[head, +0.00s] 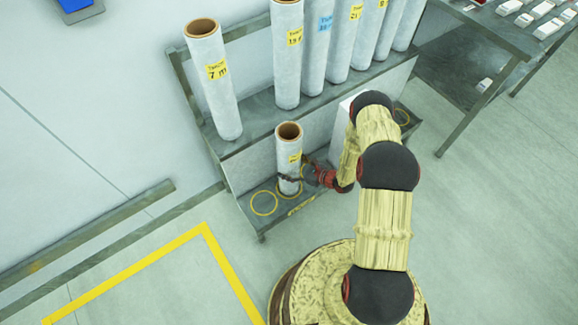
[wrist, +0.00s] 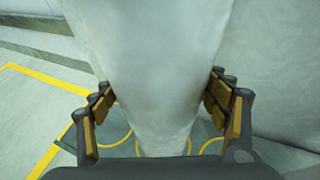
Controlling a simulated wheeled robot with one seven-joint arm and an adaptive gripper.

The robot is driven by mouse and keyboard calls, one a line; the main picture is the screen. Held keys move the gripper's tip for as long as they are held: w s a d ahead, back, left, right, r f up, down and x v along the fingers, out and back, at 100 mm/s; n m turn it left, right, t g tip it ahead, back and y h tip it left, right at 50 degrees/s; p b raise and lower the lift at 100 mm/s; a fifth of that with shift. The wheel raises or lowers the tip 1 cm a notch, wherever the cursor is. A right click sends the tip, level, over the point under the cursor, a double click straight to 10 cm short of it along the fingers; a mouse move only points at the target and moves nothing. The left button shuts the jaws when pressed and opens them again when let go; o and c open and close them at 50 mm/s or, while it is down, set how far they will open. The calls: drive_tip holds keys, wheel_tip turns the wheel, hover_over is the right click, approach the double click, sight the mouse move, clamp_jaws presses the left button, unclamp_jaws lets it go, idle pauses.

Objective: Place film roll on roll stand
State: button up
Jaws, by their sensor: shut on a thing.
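A short film roll (head: 289,148), pale with a brown hollow core and a yellow label, stands upright at the lower shelf of the grey roll stand (head: 228,206). My gripper (head: 289,178) is shut around its lower part from the right. In the wrist view the film roll (wrist: 150,65) fills the middle, between the two finger pads of my gripper (wrist: 162,108). The roll's foot is close to a yellow ring marked on the shelf; I cannot tell whether it touches the shelf.
Taller film rolls (head: 287,60) stand in a row on the upper shelf, with one labelled roll (head: 212,85) at its left end. An empty yellow ring (head: 264,203) lies left of the held roll. A grey table (head: 490,35) with small boxes stands at upper right.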

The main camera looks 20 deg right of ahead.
drive_tip(key=shift+w, duration=0.1)
drive_tip(key=o, duration=2)
drive_tip(key=shift+f, duration=0.1)
drive_tip(key=shift+o, duration=0.5)
drive_tip(key=p+v, duration=0.3)
drive_tip(key=v, duration=0.8)
drive_tip(key=shift+s+d+r+p, duration=0.3)
drive_tip(key=shift+s, duration=0.2)
